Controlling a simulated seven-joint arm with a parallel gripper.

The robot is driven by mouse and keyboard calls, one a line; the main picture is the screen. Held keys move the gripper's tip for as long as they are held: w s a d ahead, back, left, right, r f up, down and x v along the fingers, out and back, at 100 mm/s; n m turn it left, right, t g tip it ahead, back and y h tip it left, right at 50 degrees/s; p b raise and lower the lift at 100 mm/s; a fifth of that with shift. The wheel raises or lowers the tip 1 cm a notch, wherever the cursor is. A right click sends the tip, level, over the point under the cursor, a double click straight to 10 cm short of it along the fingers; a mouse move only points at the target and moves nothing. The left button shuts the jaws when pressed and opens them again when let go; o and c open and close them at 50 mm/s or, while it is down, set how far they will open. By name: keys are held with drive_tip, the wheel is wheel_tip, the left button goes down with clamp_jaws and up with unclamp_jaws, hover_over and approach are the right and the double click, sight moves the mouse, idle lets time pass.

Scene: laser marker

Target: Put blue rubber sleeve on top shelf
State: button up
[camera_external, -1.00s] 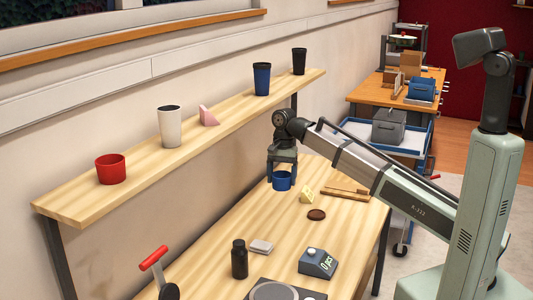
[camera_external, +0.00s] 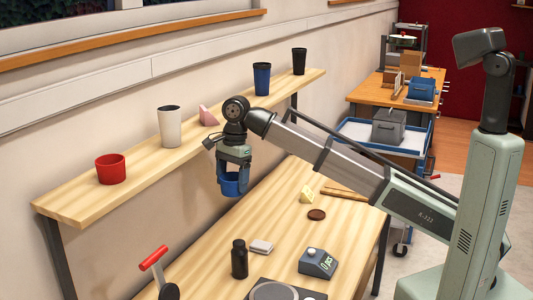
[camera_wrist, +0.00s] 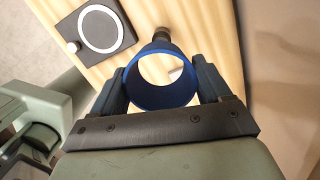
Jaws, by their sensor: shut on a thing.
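The blue rubber sleeve (camera_external: 231,188) is a short open ring held in my gripper (camera_external: 233,178), in the air in front of the shelf and above the table. In the wrist view the sleeve (camera_wrist: 160,98) sits between both fingers of my gripper (camera_wrist: 162,88), and I see through its opening. The top shelf (camera_external: 75,205) is a long light-wood board along the wall. The sleeve hangs lower than the shelf board in the external view, apart from it.
On the shelf stand a red cup (camera_external: 111,170), a white tumbler (camera_external: 171,127), a pink wedge (camera_external: 208,116), a blue tumbler (camera_external: 262,79) and a black tumbler (camera_external: 299,62). Bare board lies between the red cup and white tumbler. A black bottle (camera_external: 239,259) stands on the table (camera_external: 205,260).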

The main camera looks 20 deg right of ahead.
drive_tip(key=s+a+r+m, duration=0.2)
drive_tip(key=s+a+r, duration=0.45)
drive_tip(key=s, duration=0.25)
drive_tip(key=s+a+r+m, duration=0.2)
drive_tip(key=s+a+r, duration=0.4)
drive_tip(key=s+a, duration=0.2)
drive_tip(key=w+a+r+m+t, duration=0.1)
drive_tip(key=w+a+r+m, duration=0.4)
drive_tip(key=w+a+r, duration=0.6)
drive_tip(key=shift+w+d+f, duration=0.15)
drive_tip(key=shift+d+f, duration=0.05)
drive_tip(key=shift+f, duration=1.1)
drive_tip(key=shift+w+d+f, duration=0.2)
drive_tip(key=shift+f, duration=1.15)
drive_tip(key=shift+w+d+f, duration=0.15)
drive_tip(key=shift+d+f, duration=0.05)
drive_tip(key=shift+f, duration=1.1)
drive_tip(key=shift+f, duration=0.1)
drive_tip(key=o, duration=1)
